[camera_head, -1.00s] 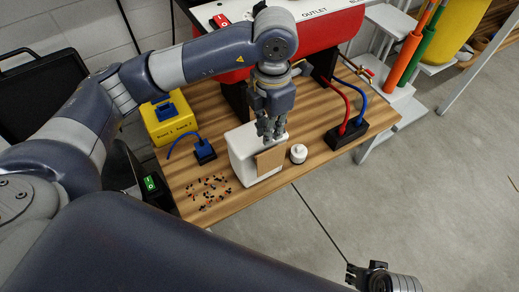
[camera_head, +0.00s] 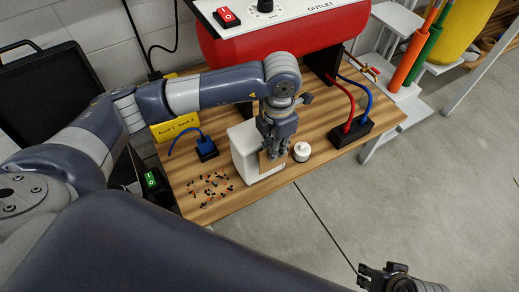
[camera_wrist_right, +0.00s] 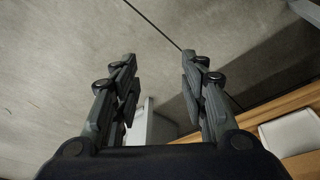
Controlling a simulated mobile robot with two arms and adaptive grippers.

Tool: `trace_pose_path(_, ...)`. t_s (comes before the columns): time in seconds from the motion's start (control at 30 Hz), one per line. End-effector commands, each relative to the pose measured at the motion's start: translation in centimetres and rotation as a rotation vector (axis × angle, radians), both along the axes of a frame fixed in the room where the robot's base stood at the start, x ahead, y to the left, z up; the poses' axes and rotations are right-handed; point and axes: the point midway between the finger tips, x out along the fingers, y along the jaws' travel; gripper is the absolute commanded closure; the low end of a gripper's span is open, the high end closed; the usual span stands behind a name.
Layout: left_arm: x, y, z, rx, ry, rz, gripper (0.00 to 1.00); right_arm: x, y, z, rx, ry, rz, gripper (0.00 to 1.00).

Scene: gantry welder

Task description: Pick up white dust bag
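The white dust bag (camera_head: 247,157), a boxy white body with a brown cardboard-like panel (camera_head: 269,163) on its front, stands upright on the wooden table (camera_head: 222,210). My left gripper (camera_head: 275,153) points down at its right front, its fingers overlapping the brown panel. I cannot tell whether the fingers are closed on it. My right gripper (camera_head: 368,275) is far from the bag, low at the bottom right over the floor. The right wrist view shows its fingers (camera_wrist_right: 160,75) spread wide with nothing between them. A white object (camera_wrist_right: 292,132) shows on the wood there.
A small white round container (camera_head: 301,152) stands just right of the left gripper. A black block with red and blue cables (camera_head: 350,131), a blue connector (camera_head: 206,148), a yellow box (camera_head: 175,128) and scattered small pieces (camera_head: 208,189) surround the bag. A red machine (camera_head: 290,33) stands behind.

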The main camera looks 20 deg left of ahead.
Motion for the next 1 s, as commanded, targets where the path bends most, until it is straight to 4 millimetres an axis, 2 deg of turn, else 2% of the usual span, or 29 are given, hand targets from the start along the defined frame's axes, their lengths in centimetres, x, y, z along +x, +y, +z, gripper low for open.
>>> trace_pose_path(0.47, -0.01, -0.02, -0.04, 0.0, 0.0, 0.0, 0.87, -0.05, -0.03, 0.05, -0.001, 0.001, 0.0, 0.6)
trace_pose_path(0.73, -0.01, -0.01, -0.13, 0.0, 0.0, 0.0, 0.87, 0.11, 0.02, 0.85, 0.001, -0.014, 0.0, 0.6)
trace_pose_path(1.0, -0.01, 0.0, -0.23, 0.0, 0.0, 0.0, 0.87, -0.46, -0.03, 0.88, 0.0, 0.0, -0.001, 0.6)
